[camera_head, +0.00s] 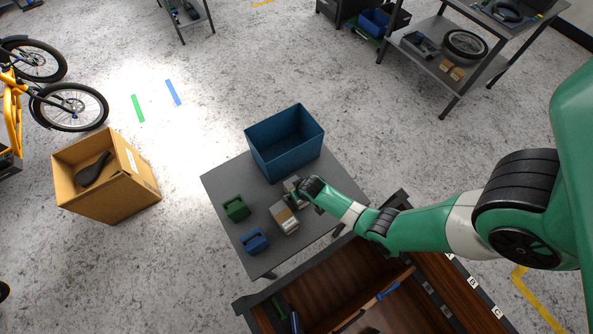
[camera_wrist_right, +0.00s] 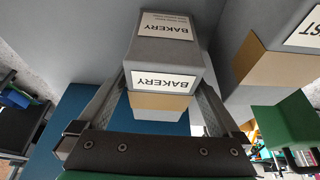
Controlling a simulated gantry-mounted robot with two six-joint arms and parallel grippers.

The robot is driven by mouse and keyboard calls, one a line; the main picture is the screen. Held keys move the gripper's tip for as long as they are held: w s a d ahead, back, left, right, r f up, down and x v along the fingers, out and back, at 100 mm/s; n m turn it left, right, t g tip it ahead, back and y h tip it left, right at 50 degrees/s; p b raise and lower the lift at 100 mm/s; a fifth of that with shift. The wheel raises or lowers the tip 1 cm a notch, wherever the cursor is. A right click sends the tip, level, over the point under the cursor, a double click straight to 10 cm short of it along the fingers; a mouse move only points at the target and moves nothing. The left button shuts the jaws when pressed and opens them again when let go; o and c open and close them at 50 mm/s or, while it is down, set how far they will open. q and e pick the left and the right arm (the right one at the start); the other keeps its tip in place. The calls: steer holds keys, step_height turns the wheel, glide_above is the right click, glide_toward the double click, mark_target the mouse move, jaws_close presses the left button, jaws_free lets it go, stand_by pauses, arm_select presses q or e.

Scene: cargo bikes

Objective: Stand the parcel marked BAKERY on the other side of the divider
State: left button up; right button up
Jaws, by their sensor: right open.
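The parcel marked BAKERY (camera_wrist_right: 160,55) is grey and tan with white labels. In the right wrist view it stands between the spread fingers of my right gripper (camera_wrist_right: 161,90). In the head view this parcel (camera_head: 291,186) is on the grey table, partly hidden by my right gripper (camera_head: 298,191). The gripper is open around the parcel; contact cannot be told. A wooden cargo box (camera_head: 318,287) lies at the bottom of the head view, with a thin divider (camera_head: 391,287) across it. My left gripper is not in view.
A second parcel (camera_head: 285,219), its label ending in ST, stands close by on the table (camera_head: 222,179). A blue bin (camera_head: 268,151), a small green carrier (camera_head: 236,208) and a small blue carrier (camera_head: 255,241) share the table. Blue- and green-handled items lie in the cargo box.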

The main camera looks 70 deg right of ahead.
steer(key=shift+f, duration=0.2)
stand_by(0.3)
jaws_close()
stand_by(0.3)
